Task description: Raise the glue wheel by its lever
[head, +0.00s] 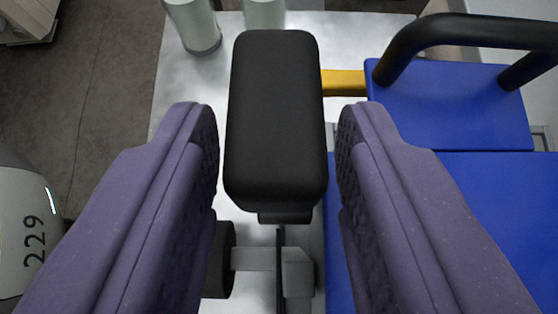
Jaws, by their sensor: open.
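A thick black padded grip (276,115), which looks like the lever's handle, stands between the two purple fingers of my gripper (277,125). The fingers are open, one on each side of the grip, with a narrow gap showing at both sides. Below the grip in the picture, a dark round part (222,262) on a pale metal shaft (254,258) may be the glue wheel. My left finger hides part of it. The grip and fingers hide most of the lever's arm.
At right is a blue block (450,110) with a black bar handle (470,32), beside a yellow bar (343,83). Two pale green cylinders (195,25) stand at the top on a light metal plate (180,90). A rounded white body marked 229 (28,235) is at left. Dark floor (105,90) shows at upper left.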

